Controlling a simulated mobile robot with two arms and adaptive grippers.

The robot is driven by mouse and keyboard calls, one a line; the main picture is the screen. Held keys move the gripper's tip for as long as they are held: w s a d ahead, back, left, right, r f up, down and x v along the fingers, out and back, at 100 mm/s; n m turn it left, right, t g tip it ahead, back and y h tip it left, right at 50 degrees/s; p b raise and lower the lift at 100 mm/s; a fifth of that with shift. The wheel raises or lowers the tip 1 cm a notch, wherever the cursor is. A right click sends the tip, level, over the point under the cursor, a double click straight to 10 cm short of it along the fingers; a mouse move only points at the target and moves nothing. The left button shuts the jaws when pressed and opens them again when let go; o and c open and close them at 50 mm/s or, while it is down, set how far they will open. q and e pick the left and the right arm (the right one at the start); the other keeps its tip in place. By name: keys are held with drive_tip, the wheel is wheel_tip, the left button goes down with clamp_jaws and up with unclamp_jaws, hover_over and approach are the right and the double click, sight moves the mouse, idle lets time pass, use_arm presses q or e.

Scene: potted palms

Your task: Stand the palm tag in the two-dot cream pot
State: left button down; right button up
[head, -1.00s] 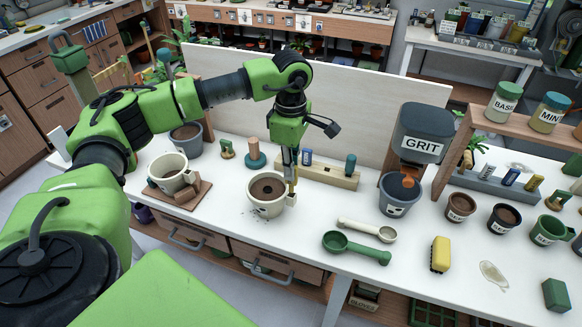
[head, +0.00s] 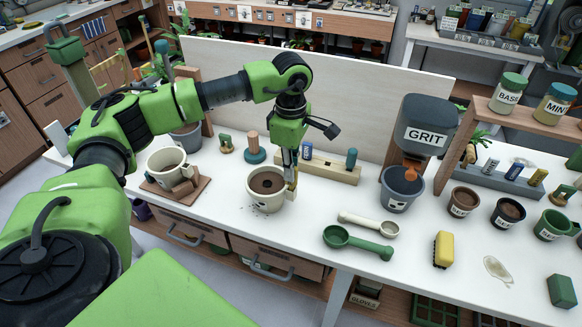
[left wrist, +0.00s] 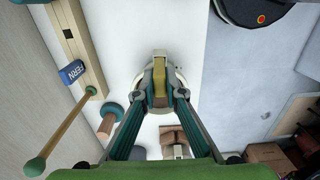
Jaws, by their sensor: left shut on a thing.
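My left gripper (head: 291,174) reaches down at the right rim of a cream pot of dark soil (head: 266,182). It is shut on the palm tag, a narrow tan-yellow piece (left wrist: 160,78), seen between the fingertips in the left wrist view. The tag is upright at the pot's right edge; whether its lower end is in the soil or touching the rim I cannot tell. Marks on this pot's front are too small to count as dots. My right gripper is not in view.
A wooden block holder (head: 332,172) stands behind and right, with a FERN-marked piece (left wrist: 72,72). Beyond are the GRIT hopper (head: 424,130) over a grey pot (head: 398,202), a green scoop (head: 360,242) and a yellow sponge (head: 443,249). Soil crumbs lie before the pot.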

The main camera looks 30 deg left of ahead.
use_arm(q)
drive_tip(key=shift+f+b, duration=0.5)
drive_tip(key=shift+f, duration=0.3)
drive_tip(key=c, duration=1.5)
unclamp_jaws()
drive_tip(key=shift+r, duration=0.1)
drive_tip(key=shift+r+p, duration=2.55)
drive_tip(key=shift+r, duration=1.45)
